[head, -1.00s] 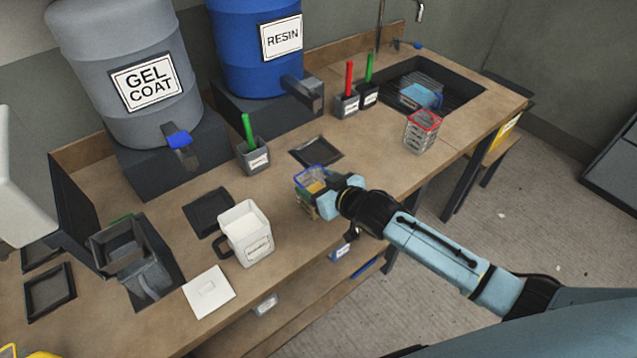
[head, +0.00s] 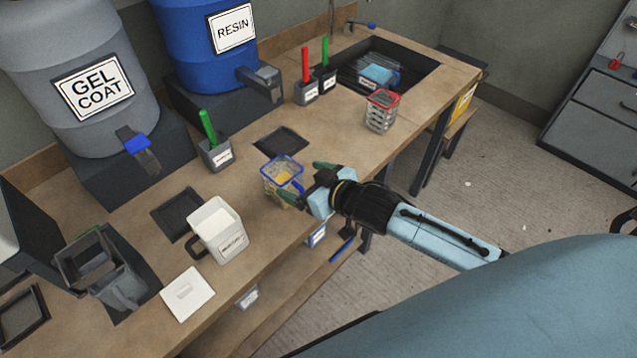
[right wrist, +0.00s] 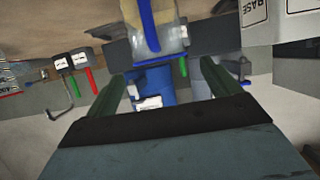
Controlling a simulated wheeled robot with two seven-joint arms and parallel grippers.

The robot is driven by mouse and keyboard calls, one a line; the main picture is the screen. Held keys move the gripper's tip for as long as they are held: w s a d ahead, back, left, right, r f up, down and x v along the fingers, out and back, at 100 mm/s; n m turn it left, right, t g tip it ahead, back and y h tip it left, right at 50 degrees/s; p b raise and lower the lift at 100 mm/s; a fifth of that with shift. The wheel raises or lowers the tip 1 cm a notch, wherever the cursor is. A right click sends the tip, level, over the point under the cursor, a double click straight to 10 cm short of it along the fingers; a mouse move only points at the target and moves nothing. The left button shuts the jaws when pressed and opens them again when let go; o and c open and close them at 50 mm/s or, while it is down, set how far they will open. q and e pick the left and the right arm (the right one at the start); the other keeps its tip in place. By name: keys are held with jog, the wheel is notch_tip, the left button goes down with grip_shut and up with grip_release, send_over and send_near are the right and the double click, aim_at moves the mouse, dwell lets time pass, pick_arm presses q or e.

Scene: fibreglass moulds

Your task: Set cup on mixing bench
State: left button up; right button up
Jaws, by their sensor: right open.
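A clear cup with a blue rim and yellowish contents (head: 281,181) stands upright on the wooden mixing bench (head: 330,132), near its front edge. My right gripper (head: 301,182) is open, just to the right of the cup on its blue-handle side. In the right wrist view the clear cup (right wrist: 153,38) shows beyond the two spread fingers (right wrist: 160,90), with nothing between them. The near finger overlaps the cup's lower side in the head view, so I cannot tell whether they touch. My left gripper is not in view.
A red-rimmed clear cup (head: 381,112) stands farther right, near the sink (head: 385,75). A white jug (head: 218,232) stands at left. A dark square mat (head: 281,142) lies behind the blue-rimmed cup. Resin (head: 210,45) and gel coat (head: 85,80) drums stand at the back.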

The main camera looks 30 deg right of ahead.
jog(key=v, duration=0.4)
jog(key=shift+s+d+r, duration=0.1)
jog(key=shift+s+r, duration=0.1)
jog(key=shift+s, duration=0.15)
jog(key=shift+f, duration=0.1)
jog(key=s+d+f+m+g+h, duration=0.1)
jog(key=d+f, duration=0.2)
jog(key=f, duration=0.4)
jog(key=s+d+f+g+h, duration=0.1)
jog(key=d+f+h, duration=0.1)
jog(key=f, duration=0.6)
jog(key=s+d+f+g+h, duration=0.1)
jog(key=s+d+f+g, duration=0.1)
jog(key=s+f, duration=0.45)
jog(key=s+d+f+g, duration=0.15)
jog(key=s+f, duration=0.25)
jog(key=f, duration=0.5)
jog(key=s+a+f+g, duration=0.1)
jog(key=s+f, duration=0.3)
jog(key=s, duration=0.4)
jog(key=s+a+f+g, duration=0.1)
jog(key=s+f+g, duration=0.2)
jog(key=s, duration=0.6)
jog(key=s+a+f+g, duration=0.2)
jog(key=s+f, duration=0.4)
jog(key=s, duration=0.3)
jog(key=shift+s+m+h, duration=0.25)
jog(key=shift+m+h, duration=0.05)
